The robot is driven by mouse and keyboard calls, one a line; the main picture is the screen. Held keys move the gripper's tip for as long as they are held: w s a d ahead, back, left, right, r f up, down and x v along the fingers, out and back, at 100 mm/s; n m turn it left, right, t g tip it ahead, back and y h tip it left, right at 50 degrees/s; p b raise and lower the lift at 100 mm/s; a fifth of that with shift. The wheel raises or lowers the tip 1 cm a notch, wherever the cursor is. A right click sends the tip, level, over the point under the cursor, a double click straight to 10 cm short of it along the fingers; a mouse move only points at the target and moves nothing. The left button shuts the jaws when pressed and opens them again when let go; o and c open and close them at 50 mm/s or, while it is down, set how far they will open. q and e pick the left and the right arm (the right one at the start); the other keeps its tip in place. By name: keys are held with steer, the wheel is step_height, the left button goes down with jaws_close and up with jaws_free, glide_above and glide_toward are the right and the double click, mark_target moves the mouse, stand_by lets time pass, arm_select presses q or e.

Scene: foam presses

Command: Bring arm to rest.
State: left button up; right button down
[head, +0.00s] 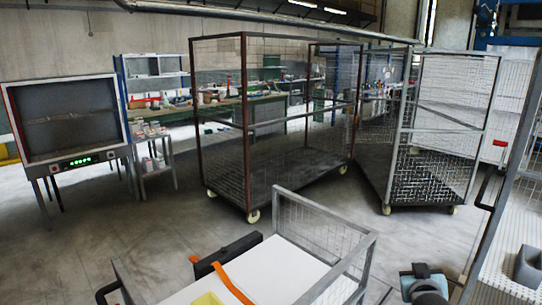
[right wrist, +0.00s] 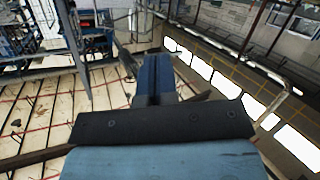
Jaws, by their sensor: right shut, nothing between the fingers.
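My right gripper (right wrist: 154,72) shows in the right wrist view with its two dark blue fingers together and nothing between them. It points out into open room, and no thing touches the fingertips. In the head view a blue and grey part, perhaps of my right arm, shows at the bottom right edge. The right fingers cannot be made out there. My left gripper is not in view.
A white-topped cart with a mesh side (head: 325,240) stands close in front, with a black case (head: 228,254) and an orange strap (head: 232,284) on it. Two wheeled mesh cages (head: 245,120) (head: 445,130) stand beyond. A press (head: 70,115) is at left. Floor between is clear.

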steer(key=s+a+f+n+y, duration=0.45)
steer(key=s+a+f, duration=0.6)
steer(key=f, duration=0.45)
steer(key=s+a+f+g+y, duration=0.1)
steer(key=s+a+f, duration=0.3)
steer(key=s, duration=0.5)
steer(key=s+a+f+g+y, duration=0.2)
steer(key=s+a+f+y, duration=0.2)
steer(key=s, duration=0.5)
steer(key=shift+s+a+f+p, duration=0.35)
steer(key=shift+a+f+p, duration=0.05)
steer(key=shift+a, duration=0.65)
